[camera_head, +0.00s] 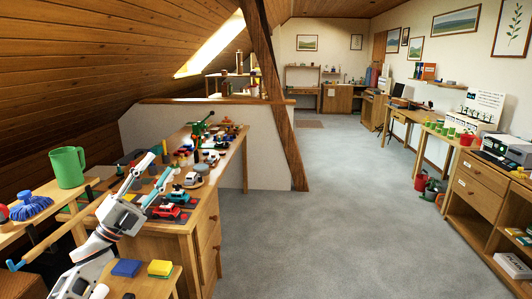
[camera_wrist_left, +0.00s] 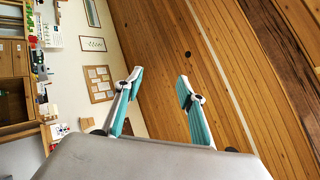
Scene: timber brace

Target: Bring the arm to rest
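My left gripper (camera_head: 161,163) is raised at the lower left of the head view, with the arm coming up from the bottom edge. Its two teal-padded fingers are spread apart with nothing between them. In the left wrist view the same open fingers (camera_wrist_left: 160,75) point toward a sloped wooden ceiling (camera_wrist_left: 165,30), with an empty gap between them. In the head view the fingers overlap the workbench (camera_head: 205,228) with toy cars; I cannot tell whether they are above it or in front. My right gripper is not in view.
A green mug (camera_head: 68,167) and a blue lidded item (camera_head: 30,206) stand left of the arm. A red toy car (camera_head: 167,212) is on the bench. Blue (camera_head: 126,268) and yellow (camera_head: 160,268) blocks lie below. A slanted timber post (camera_head: 277,100) stands behind. The grey floor (camera_head: 330,220) is clear.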

